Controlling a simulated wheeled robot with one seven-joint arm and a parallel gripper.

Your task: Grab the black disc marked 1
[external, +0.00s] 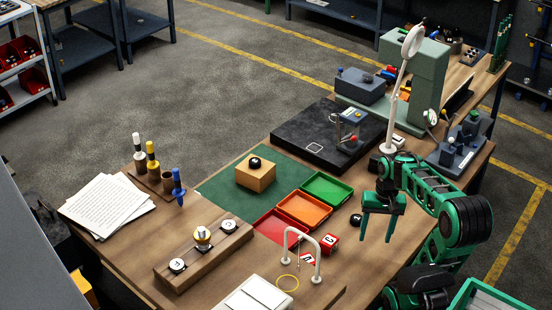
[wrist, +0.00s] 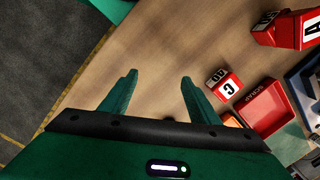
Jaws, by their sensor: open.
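My gripper (external: 377,236) is open and empty, pointing down above the right part of the wooden table; its two green fingers stand apart in the wrist view (wrist: 159,80). A black disc with a small pale mark (external: 355,220) lies on the wood left of my gripper and right of the trays. Another black disc with a white mark (external: 255,163) sits on a wooden block (external: 257,178) on the green mat. The marks are too small to read, so I cannot tell which disc is 1. In the wrist view a dark shape (wrist: 170,118) shows partly between the fingers' bases.
Red (external: 270,227), orange (external: 304,211) and green (external: 327,188) trays stand left of my gripper. A red lettered cube (external: 328,243) and a white arch (external: 301,237) are near the front. A white lamp (external: 403,90) rises behind my gripper. A wooden rail (external: 205,250) holds several round pieces.

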